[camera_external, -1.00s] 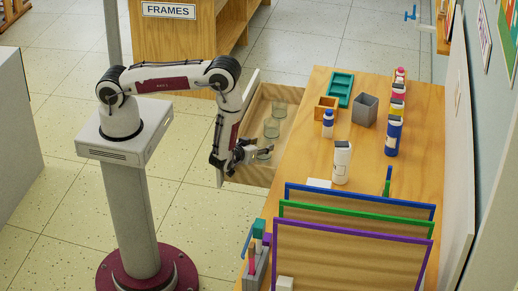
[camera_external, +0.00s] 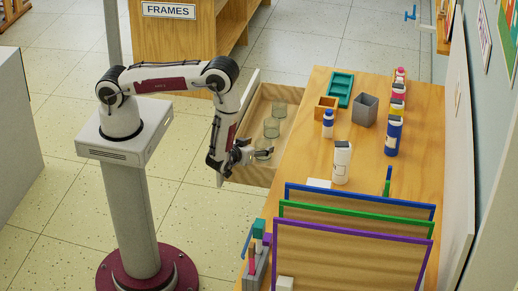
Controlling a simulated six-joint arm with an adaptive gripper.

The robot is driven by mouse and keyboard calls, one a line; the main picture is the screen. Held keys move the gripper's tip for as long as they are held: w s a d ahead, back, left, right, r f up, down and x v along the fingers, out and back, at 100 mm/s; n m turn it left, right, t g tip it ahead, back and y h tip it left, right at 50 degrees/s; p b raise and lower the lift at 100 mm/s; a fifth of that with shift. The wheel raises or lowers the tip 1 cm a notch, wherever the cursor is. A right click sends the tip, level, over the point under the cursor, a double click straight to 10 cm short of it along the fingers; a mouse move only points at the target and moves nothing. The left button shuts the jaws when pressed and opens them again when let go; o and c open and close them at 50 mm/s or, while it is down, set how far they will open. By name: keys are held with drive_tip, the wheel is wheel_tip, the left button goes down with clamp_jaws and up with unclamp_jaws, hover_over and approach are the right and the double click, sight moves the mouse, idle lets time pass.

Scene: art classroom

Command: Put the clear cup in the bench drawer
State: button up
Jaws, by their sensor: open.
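The bench drawer (camera_external: 287,91) is pulled out from the left side of the wooden bench. My gripper (camera_external: 262,153) is open at the near end of the drawer, low beside the near cup. Its fingers partly cover that cup; I cannot tell whether they touch it.
On the bench top (camera_external: 300,150) stand a white bottle (camera_external: 342,162), a blue-and-white bottle (camera_external: 328,124), several paint bottles, a grey bin (camera_external: 365,110), a teal tray (camera_external: 340,88) and an orange box (camera_external: 326,106). Framed screens (camera_external: 350,255) stand at the near end.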

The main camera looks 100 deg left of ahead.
drive_tip(key=v, duration=1)
drive_tip(key=shift+w+r, duration=0.1)
idle(0.9)
